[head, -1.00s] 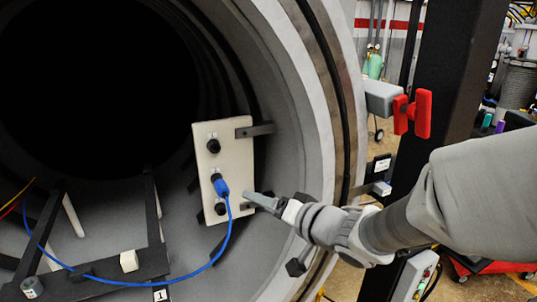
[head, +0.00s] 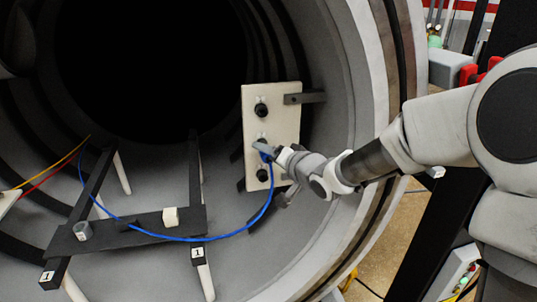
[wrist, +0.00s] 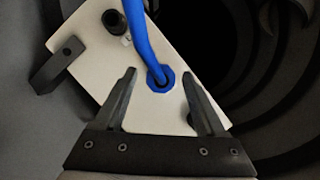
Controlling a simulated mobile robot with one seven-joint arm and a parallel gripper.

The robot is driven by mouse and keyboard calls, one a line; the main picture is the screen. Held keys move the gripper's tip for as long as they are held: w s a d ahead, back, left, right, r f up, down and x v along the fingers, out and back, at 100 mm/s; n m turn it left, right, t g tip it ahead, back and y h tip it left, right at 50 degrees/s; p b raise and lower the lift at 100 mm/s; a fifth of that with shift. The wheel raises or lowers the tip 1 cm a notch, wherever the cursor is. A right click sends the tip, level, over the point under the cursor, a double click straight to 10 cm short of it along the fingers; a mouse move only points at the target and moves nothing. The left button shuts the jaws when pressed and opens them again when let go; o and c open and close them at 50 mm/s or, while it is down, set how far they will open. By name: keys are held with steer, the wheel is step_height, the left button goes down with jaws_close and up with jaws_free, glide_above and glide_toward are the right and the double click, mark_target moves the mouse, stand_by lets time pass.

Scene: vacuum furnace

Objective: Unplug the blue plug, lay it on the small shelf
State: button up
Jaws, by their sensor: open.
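The blue plug (head: 265,155) sits in the middle socket of the white panel (head: 287,118), partly hidden by my gripper in the head view. In the wrist view the blue plug (wrist: 160,80) shows as a blue ring with its cable rising from it. My gripper (head: 262,148) is open at the plug. In the wrist view my gripper (wrist: 159,76) has one finger on each side of the plug, with gaps on both sides. How deep the fingers reach along it is unclear. A dark flat plate (head: 108,233), perhaps the small shelf, lies low on the left.
The blue cable (head: 225,236) hangs in a loop across the plate. Dark sockets (head: 261,110) show above and below the plug.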

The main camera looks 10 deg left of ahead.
mark_target(266, 160)
steer(key=shift+w+a+f, duration=0.15)
steer(key=shift+w+a, duration=0.2)
steer(key=shift+w, duration=0.05)
jaws_close()
steer(key=shift+s, duration=0.15)
steer(key=shift+s+d+p, duration=0.1)
steer(key=shift+s+d, duration=0.25)
steer(key=shift+s, duration=0.35)
steer(key=shift+s+d+p, duration=0.15)
steer(key=shift+s+d, duration=0.2)
steer(key=shift+s, duration=0.3)
steer(key=shift+s+d+p, duration=0.1)
steer(key=shift+s+d, duration=0.25)
steer(key=shift+s, duration=0.35)
steer(key=shift+s, duration=0.1)
steer(key=shift+d, duration=0.1)
